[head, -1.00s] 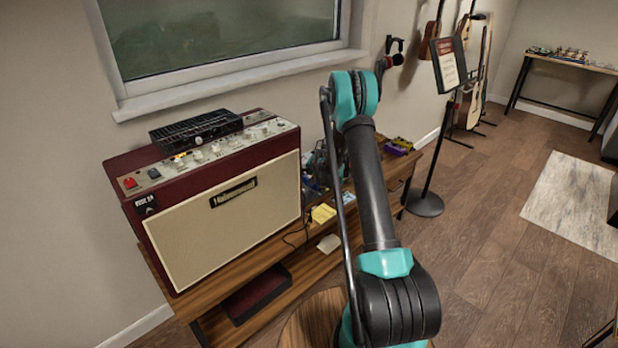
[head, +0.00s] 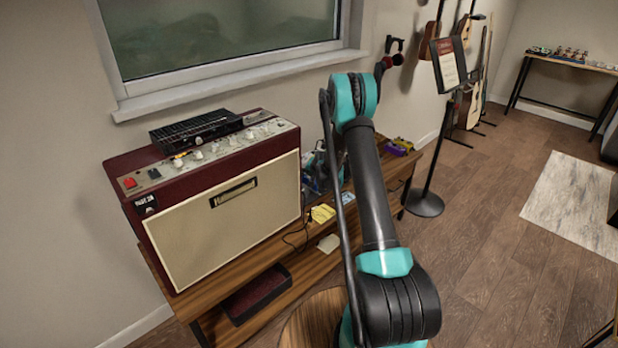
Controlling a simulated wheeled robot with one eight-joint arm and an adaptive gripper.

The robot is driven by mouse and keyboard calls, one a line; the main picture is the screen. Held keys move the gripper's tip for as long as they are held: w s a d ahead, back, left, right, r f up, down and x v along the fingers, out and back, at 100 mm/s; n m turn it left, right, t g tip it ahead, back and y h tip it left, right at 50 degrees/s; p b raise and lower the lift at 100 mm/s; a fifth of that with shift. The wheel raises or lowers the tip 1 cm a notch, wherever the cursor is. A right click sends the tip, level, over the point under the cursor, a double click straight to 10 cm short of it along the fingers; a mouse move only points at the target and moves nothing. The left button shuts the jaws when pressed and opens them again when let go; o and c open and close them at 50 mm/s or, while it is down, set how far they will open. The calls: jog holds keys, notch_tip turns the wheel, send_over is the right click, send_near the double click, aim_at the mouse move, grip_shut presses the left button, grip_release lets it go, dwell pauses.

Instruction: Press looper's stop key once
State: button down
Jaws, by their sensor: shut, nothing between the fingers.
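I cannot make out the looper or its stop key for sure; the wooden bench behind my arm is largely covered. Beyond my raised arm, dark and teal parts of my wrist and gripper (head: 314,178) show low over the bench, right of the amplifier. The arm hides much of them, and the fingertips are too small to tell apart. The gripper is shut and holds nothing that I can see. Whether it touches anything on the bench is hidden.
A dark red amplifier (head: 232,212) stands on the wooden bench (head: 270,267), with a black unit (head: 196,130) on top. Yellow (head: 322,213) and purple pedals (head: 400,146) lie to its right. A music stand (head: 425,204) stands beyond.

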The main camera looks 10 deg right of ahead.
aim_at(310, 178)
jog(key=shift+r, duration=0.85)
jog(key=shift+r, duration=0.1)
jog(key=shift+r, duration=2.4)
